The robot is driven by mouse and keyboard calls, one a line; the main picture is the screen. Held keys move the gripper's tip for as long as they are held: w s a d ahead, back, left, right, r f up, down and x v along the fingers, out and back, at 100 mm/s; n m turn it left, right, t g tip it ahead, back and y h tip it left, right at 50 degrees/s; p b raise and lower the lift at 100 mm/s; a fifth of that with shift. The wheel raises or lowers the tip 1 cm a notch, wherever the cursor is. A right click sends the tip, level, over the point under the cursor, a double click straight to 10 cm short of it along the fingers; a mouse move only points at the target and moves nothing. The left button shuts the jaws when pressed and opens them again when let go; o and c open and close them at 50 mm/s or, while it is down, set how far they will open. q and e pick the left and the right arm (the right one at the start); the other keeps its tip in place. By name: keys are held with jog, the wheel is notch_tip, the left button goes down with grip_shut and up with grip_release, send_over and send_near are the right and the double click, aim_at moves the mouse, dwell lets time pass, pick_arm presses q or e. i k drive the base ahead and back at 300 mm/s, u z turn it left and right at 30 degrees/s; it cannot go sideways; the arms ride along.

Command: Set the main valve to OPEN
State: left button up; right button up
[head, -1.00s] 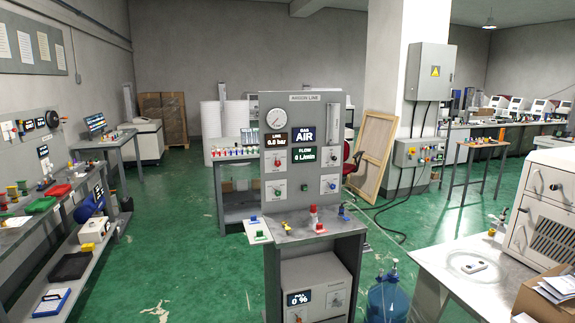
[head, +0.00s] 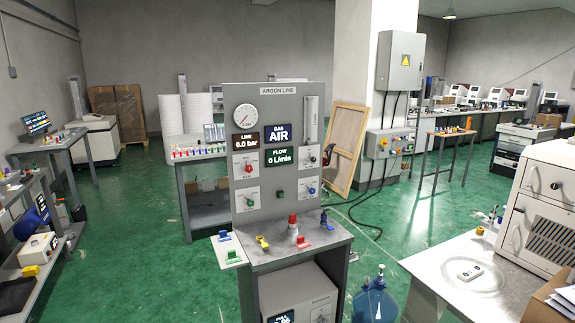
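The grey ARGON LINE panel (head: 274,103) stands upright on a bench near the middle. It carries a red knob (head: 248,168), a black knob (head: 313,159), a blue knob (head: 311,190), a green part (head: 281,195) and a lower-left knob plate (head: 247,199). The small labels are too small to read, so I cannot tell which one is the main valve or how it is set. The line display (head: 246,142) reads 0.0 bar, the gas display (head: 277,132) reads AIR, and the flow display (head: 280,156) reads 0 L/min. Neither gripper is in view.
The bench shelf (head: 265,262) below the panel holds a red-topped fitting (head: 292,222), a yellow part (head: 262,242) and small coloured pieces. A blue water bottle (head: 374,302) stands on the floor at its right. A white table (head: 440,271) fills the lower right. Green floor is open left of the bench.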

aim_at(249, 169)
jog(key=u, duration=0.2)
jog(key=i, duration=0.85)
jog(key=u, duration=0.5)
